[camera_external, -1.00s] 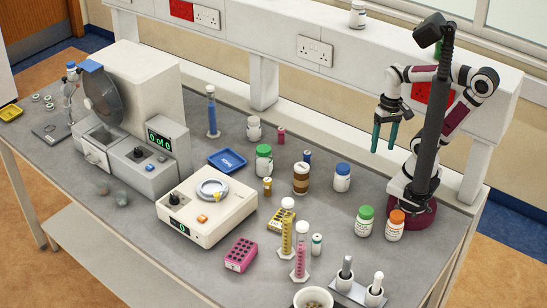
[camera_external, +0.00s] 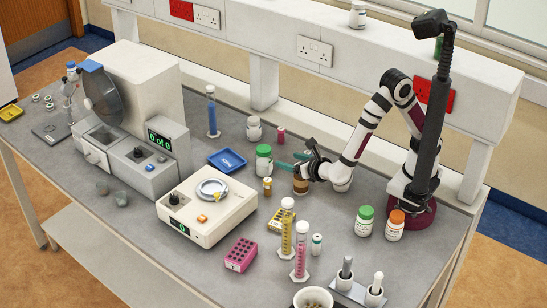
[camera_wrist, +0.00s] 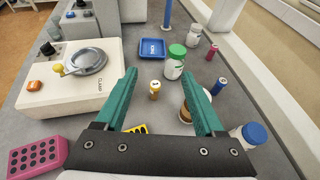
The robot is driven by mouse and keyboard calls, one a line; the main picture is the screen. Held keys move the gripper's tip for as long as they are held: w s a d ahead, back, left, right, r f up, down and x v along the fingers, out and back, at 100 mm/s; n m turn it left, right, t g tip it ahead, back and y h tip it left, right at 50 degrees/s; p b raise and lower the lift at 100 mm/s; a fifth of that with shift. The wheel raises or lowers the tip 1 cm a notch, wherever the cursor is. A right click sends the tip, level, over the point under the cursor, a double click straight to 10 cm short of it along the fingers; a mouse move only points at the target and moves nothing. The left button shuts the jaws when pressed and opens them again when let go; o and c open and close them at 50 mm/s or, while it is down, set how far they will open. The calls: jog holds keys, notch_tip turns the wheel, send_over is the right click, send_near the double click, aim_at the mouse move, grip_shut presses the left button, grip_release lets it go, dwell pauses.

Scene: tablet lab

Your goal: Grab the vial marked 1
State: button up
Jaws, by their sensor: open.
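My gripper (camera_external: 285,160) is open and empty, its teal fingers pointing left over the bench near the brown jar (camera_external: 300,185). In the wrist view, the gripper (camera_wrist: 160,81) frames a small amber vial (camera_wrist: 155,91), which stands upright on the bench beyond the jaws; it also shows in the external view (camera_external: 267,187). Other small vials are a pink one (camera_wrist: 212,53), a blue one (camera_wrist: 218,87) and a pale teal-capped one (camera_external: 317,244). I cannot read a 1 on any vial. The right finger partly hides the brown jar in the wrist view.
A green-capped bottle (camera_wrist: 175,62) stands close beyond the jaws, before a blue tray (camera_wrist: 153,50). A blue-capped bottle (camera_wrist: 253,136) is at right. The balance (camera_external: 207,213) is at left. Tall cylinders (camera_external: 287,232) and a pink rack (camera_external: 241,254) stand towards the front.

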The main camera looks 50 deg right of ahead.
send_near(262, 189)
jog(key=w+d, duration=0.1)
jog(key=w, duration=0.5)
jog(key=w+d, duration=0.1)
jog(key=w, duration=0.1)
jog(key=shift+w+d, duration=0.35)
jog(key=shift+w, duration=0.05)
grip_shut()
